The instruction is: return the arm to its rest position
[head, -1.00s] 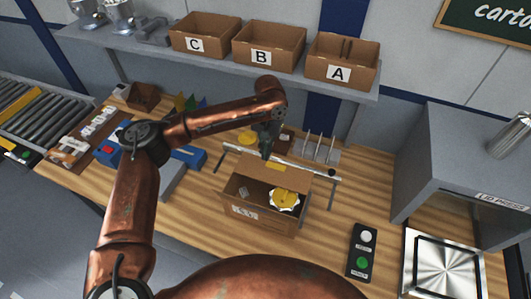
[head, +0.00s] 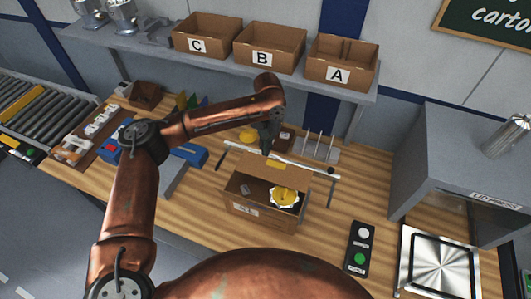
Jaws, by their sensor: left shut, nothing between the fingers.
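My left arm is copper-coloured and comes in from the lower left, bent over the wooden workbench. Its dark left gripper (head: 267,145) points down just behind the open cardboard carton (head: 245,208). The gripper is shut, and nothing shows between its fingers. The carton holds a yellow-and-white round part (head: 285,197) and a small grey piece. My right gripper is not in view.
A metal bar (head: 305,169) runs behind the carton. At right are a button box (head: 360,247) and the lid press (head: 440,255).

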